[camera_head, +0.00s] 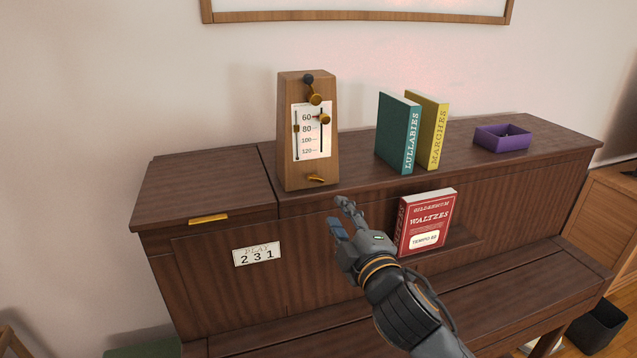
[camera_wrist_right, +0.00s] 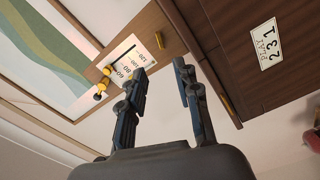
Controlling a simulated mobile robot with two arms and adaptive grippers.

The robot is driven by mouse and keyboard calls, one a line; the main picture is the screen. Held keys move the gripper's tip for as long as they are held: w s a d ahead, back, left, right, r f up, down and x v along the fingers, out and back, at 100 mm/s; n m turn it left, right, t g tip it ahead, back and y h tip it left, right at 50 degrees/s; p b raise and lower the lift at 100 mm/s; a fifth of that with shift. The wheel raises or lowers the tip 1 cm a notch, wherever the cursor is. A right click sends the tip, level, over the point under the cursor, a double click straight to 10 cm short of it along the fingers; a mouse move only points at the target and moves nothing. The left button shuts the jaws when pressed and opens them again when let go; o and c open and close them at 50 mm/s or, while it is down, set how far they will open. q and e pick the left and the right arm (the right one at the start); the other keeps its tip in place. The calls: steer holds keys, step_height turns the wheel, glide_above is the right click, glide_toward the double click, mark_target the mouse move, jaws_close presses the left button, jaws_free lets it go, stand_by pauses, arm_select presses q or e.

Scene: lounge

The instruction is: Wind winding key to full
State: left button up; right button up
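A wooden metronome (camera_head: 290,150) stands upright on the piano top, with a white tempo scale (camera_head: 312,145) on its front. Near its top is a gold crank-like part (camera_head: 316,99) with a black knob (camera_head: 308,79), which may be the winding key. A gold slider (camera_head: 325,118) sits on the scale, and a small gold lever (camera_head: 315,180) is low on the front. My right gripper (camera_head: 343,215) is open and empty, apart from the metronome, below and right of it in the head view. In the wrist view its spread fingers (camera_wrist_right: 163,78) point toward the metronome (camera_wrist_right: 164,30). My left gripper is out of view.
Green (camera_head: 398,135) and yellow (camera_head: 433,130) books and a purple tray (camera_head: 502,138) stand right of the metronome. A red book (camera_head: 426,222) rests on the music ledge beside my right gripper. A plaque (camera_head: 257,254) reading 231 is on the piano front.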

mark_target(317, 182)
steer(key=p+x, duration=0.3)
steer(key=x, duration=0.9)
steer(key=shift+w+a+f+p, duration=0.1)
steer(key=shift+w+a+p, duration=0.1)
steer(key=shift+w+p, duration=0.3)
jaws_close()
